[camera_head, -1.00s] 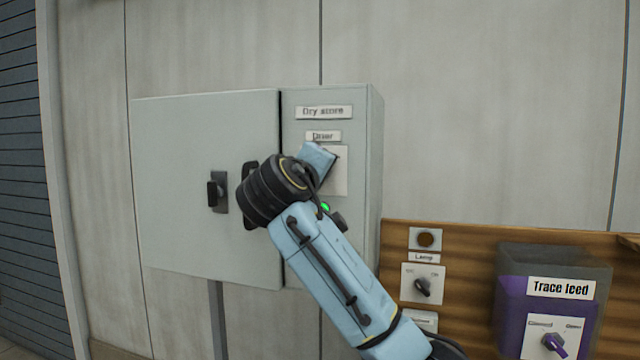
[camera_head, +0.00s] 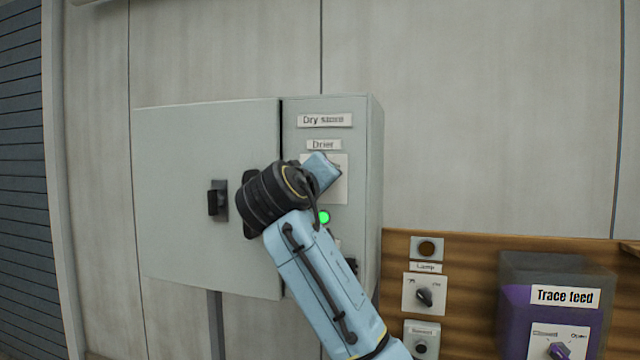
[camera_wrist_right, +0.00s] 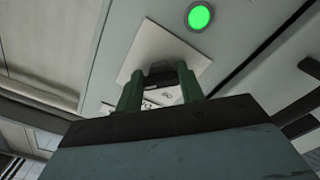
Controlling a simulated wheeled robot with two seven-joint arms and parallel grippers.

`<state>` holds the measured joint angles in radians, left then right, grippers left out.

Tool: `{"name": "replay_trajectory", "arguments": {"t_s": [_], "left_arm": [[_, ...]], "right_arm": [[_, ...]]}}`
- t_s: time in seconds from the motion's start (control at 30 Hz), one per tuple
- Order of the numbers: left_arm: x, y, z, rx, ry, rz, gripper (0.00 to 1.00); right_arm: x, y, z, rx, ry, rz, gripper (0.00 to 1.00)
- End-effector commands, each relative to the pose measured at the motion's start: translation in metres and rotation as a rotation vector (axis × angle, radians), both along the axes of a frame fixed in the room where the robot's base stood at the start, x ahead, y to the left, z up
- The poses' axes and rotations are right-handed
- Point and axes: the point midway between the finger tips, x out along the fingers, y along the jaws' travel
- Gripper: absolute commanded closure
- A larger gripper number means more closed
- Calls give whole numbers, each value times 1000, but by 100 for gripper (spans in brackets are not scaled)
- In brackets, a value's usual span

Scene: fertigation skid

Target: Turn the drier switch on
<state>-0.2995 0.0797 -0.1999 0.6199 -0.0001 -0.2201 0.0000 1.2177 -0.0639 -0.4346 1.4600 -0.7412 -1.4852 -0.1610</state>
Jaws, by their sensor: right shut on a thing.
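The Drier switch is on the right section of the grey Dry store cabinet (camera_head: 205,190), under the Drier label (camera_head: 323,145). Its white plate (camera_head: 337,185) is partly covered by my right arm in the head view, which hides the knob and fingertips. In the right wrist view, my right gripper (camera_wrist_right: 160,82) has its green fingers on both sides of the dark switch knob (camera_wrist_right: 160,70), shut on it in front of the white plate (camera_wrist_right: 140,47). The knob's exact angle is hard to read. My left gripper is out of view.
A green lamp (camera_head: 323,217) glows below the switch. The cabinet's left door has a black handle (camera_head: 217,201). At lower right, a wooden board (camera_head: 470,247) carries a Lamp switch (camera_head: 424,296) and a purple Trace feed box (camera_head: 515,310). The wall above is clear.

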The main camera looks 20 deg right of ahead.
Motion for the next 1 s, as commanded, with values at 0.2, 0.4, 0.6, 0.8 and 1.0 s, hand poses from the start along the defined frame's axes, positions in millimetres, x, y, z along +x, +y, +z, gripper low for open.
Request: {"name": "replay_trajectory", "arguments": {"t_s": [0.2, 0.4, 0.6, 0.8, 1.0], "left_arm": [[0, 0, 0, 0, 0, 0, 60], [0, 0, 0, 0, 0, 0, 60], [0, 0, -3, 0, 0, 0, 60], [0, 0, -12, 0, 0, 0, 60], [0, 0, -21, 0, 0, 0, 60]], "right_arm": [[0, 1, -1, 2, 2, 1, 40], [0, 0, 0, 0, 1, 1, 40], [-7, 6, -1, 0, -1, 2, 40], [-39, 28, -2, 2, -3, 6, 40], [-76, 53, -2, 2, -2, 6, 40]]}}
